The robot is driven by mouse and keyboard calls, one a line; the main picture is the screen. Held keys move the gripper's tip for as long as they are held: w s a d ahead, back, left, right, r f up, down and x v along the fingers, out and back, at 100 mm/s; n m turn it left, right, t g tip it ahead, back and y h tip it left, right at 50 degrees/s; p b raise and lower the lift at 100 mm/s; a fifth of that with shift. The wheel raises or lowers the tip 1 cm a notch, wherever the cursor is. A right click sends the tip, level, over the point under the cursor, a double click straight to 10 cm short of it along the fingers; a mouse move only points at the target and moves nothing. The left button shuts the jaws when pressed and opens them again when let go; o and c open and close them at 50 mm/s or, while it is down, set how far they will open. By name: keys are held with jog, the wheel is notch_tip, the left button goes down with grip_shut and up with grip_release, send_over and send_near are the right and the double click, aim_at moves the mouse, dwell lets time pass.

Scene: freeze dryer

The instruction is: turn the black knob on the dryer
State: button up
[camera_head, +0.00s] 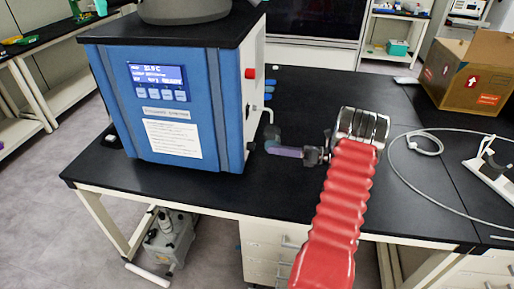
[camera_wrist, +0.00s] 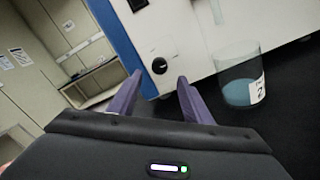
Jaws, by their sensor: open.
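The black knob (camera_wrist: 160,66) is a small round dial on the dryer's white side panel, straight ahead in the wrist view. In the head view it is a small dark spot (camera_head: 251,146) low on the dryer's right side. The blue and white dryer (camera_head: 208,105) stands on the black bench. My gripper (camera_wrist: 160,76) has two purple fingers, spread apart and empty. In the wrist view the knob appears between and just beyond the fingertips, with no contact visible. In the head view my gripper (camera_head: 270,148) points left at the panel.
A clear beaker (camera_wrist: 240,78) with blue contents and a label stands right of the fingers, close to the panel. A red knob (camera_head: 249,73) and blue valve handles (camera_head: 268,90) are on the dryer's side. A cardboard box (camera_head: 464,77) and a pale cable (camera_head: 397,178) lie to the right.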

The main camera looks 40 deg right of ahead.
aim_at(251, 146)
jog(key=x, duration=0.7)
jog(key=shift+w+a, duration=0.2)
jog(key=shift+w, duration=0.15)
jog(key=shift+c, duration=0.3)
jog(key=c, duration=1)
jog(key=shift+n, duration=0.3)
jog(key=n, duration=1.7)
jog(key=shift+d, duration=0.1)
